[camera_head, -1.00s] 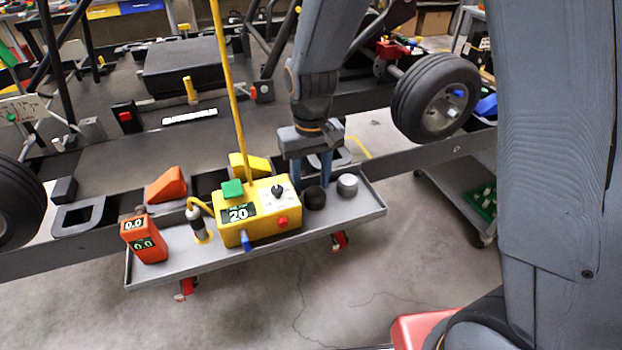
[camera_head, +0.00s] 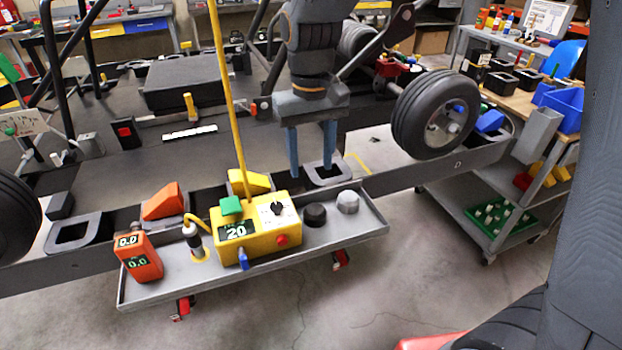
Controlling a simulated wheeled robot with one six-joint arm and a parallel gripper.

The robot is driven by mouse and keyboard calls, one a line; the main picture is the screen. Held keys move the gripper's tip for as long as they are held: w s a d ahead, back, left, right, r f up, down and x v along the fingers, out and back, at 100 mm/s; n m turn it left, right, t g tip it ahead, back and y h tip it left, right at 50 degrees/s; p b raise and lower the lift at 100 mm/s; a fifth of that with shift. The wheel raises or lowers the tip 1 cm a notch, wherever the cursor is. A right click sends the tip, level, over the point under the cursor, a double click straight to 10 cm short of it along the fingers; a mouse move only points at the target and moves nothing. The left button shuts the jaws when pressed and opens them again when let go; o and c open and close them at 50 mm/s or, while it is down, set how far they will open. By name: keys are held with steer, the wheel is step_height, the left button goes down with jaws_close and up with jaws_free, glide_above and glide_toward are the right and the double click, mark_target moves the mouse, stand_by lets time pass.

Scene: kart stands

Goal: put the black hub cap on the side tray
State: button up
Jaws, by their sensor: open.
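The black hub cap (camera_head: 315,214) sits on the grey side tray (camera_head: 345,234), to the right of the yellow box and just left of a grey cap (camera_head: 348,202). My gripper (camera_head: 311,170) points down above and behind the black hub cap, over the edge of the kart frame. Its two blue fingers are apart with nothing between them. The gripper is clear of the cap.
The yellow control box (camera_head: 252,232), a yellow-tipped probe (camera_head: 195,242) and an orange meter (camera_head: 140,257) share the tray. A kart wheel (camera_head: 437,115) stands right of my gripper. A cart with blue bins (camera_head: 562,108) is at the right.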

steer(key=s+d+f+m, duration=0.1)
steer(key=s+d+f, duration=0.2)
steer(key=s+d, duration=0.2)
steer(key=s+d+f+m, duration=0.2)
steer(key=s+d+f, duration=0.2)
steer(key=d, duration=0.6)
steer(key=shift+s+t, duration=0.3)
steer(key=shift+s, duration=0.9)
steer(key=shift+d, duration=0.15)
